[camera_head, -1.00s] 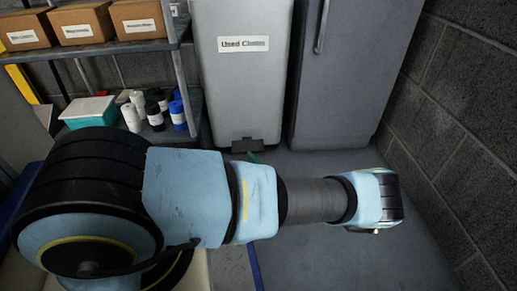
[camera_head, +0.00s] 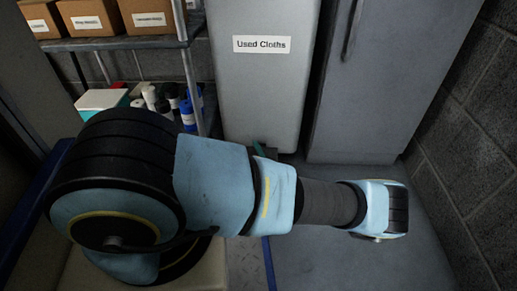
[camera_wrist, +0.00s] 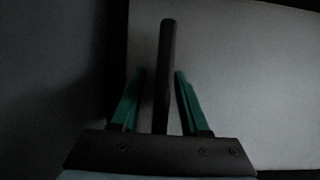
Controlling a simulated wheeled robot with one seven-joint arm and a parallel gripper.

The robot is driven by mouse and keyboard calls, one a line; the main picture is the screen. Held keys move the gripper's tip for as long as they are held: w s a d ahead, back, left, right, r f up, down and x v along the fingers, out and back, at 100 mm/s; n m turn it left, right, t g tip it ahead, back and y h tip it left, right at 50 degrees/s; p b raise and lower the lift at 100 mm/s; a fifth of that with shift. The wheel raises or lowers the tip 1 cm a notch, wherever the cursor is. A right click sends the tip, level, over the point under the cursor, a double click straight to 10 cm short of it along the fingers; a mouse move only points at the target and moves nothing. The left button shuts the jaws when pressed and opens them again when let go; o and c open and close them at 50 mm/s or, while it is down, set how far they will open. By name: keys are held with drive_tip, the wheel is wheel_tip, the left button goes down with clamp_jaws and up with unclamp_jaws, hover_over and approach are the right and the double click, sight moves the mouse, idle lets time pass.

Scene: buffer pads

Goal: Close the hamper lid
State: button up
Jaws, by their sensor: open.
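The hamper is probably the tall light-grey bin (camera_head: 262,95) labelled "Used Cloths" in the head view. Its top and any lid are cut off by the upper edge of the picture. My arm crosses in front of its base. My gripper (camera_wrist: 157,75) shows in the wrist view with two green fingers apart. A dark upright bar (camera_wrist: 167,45) stands between the fingers, with gaps on both sides. I cannot tell what it belongs to. A pale flat panel (camera_wrist: 250,80) fills the wrist view's middle and right; I cannot tell which surface it is.
A dark grey cabinet (camera_head: 375,100) with a handle stands right of the bin. A shelf rack (camera_head: 150,42) with cardboard boxes and bottles stands at left. A block wall (camera_head: 460,150) bounds the right. Open floor (camera_head: 400,262) lies at lower right.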

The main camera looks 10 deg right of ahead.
clamp_jaws()
idle(0.3)
drive_tip(key=shift+f, duration=0.1)
idle(1.0)
